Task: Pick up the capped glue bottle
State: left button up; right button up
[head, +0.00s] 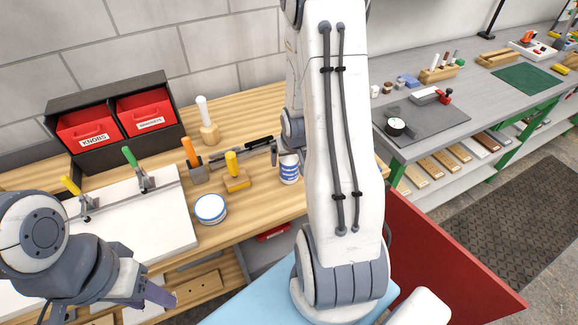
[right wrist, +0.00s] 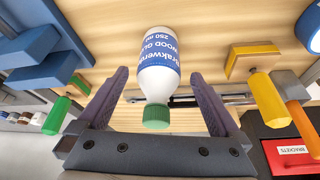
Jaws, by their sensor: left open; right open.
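The glue bottle is white with a blue label and a green cap. In the right wrist view the glue bottle (right wrist: 158,60) lies between the two fingers of my right gripper (right wrist: 160,76), its cap toward the palm. The fingers are open, with a gap on each side of it. In the head view the white-and-blue bottle body (head: 289,168) stands on the wooden bench beside my right arm; its cap is hidden there, and so is most of my right gripper. My left gripper (head: 154,293) is open and empty at the lower left, in front of the bench edge.
A yellow-handled tool in a block (head: 236,178), an orange-handled one (head: 190,152) and a blue-rimmed round tin or roll (head: 210,208) stand left of the bottle. A dark bar clamp (head: 240,146) lies behind. Red bins (head: 90,127) stand at the back left.

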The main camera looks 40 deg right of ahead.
aim_at(290, 159)
jog(key=shift+x, duration=1.55)
jog(key=shift+d, duration=0.1)
grip_shut()
jog(key=shift+r, duration=0.1)
